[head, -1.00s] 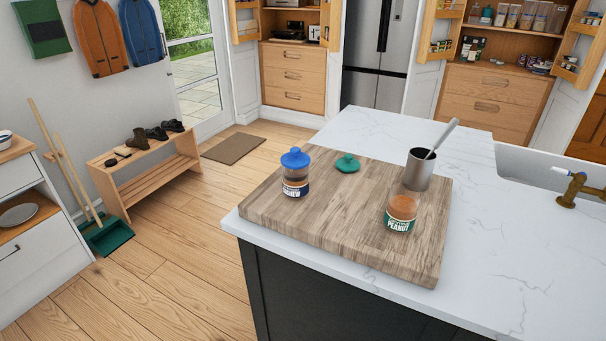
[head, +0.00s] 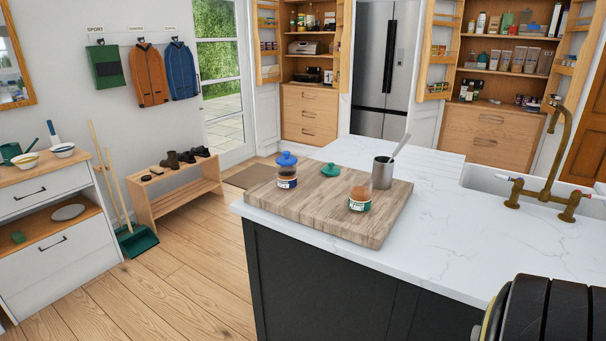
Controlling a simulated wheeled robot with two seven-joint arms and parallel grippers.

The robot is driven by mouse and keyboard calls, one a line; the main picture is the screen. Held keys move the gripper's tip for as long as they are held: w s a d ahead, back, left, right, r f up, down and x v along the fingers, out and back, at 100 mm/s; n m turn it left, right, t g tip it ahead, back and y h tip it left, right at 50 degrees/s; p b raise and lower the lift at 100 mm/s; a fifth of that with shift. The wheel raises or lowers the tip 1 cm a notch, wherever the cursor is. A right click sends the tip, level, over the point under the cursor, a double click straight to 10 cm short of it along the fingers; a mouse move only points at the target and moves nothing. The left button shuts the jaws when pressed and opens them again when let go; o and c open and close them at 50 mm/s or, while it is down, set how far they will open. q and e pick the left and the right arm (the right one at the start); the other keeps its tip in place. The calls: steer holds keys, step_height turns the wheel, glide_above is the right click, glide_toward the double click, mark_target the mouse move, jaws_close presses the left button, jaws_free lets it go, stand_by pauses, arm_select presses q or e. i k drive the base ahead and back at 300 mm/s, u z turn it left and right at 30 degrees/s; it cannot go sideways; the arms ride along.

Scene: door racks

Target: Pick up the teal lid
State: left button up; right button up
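The teal lid (head: 331,170) lies on the wooden board (head: 378,231), near its back edge, with its knob upward. It lies apart from the jars. A jar with a blue lid (head: 287,160) on it stands to its left. My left gripper is out of view. A dark rounded part of my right arm shows at the lower right, but its gripper fingers are not visible.
The board rests on a white marble island (head: 445,221) with dark sides. A metal cup with a utensil (head: 383,172) stands on the board's back right. A brass tap (head: 545,180) rises at the sink on the right. The marble right of the board is clear.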

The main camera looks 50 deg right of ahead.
mark_target(331, 169)
steer(key=u, duration=0.05)
steer(key=i, duration=1.55)
steer(key=z, duration=1)
steer(key=i, duration=1.15)
steer(key=z, duration=1.25)
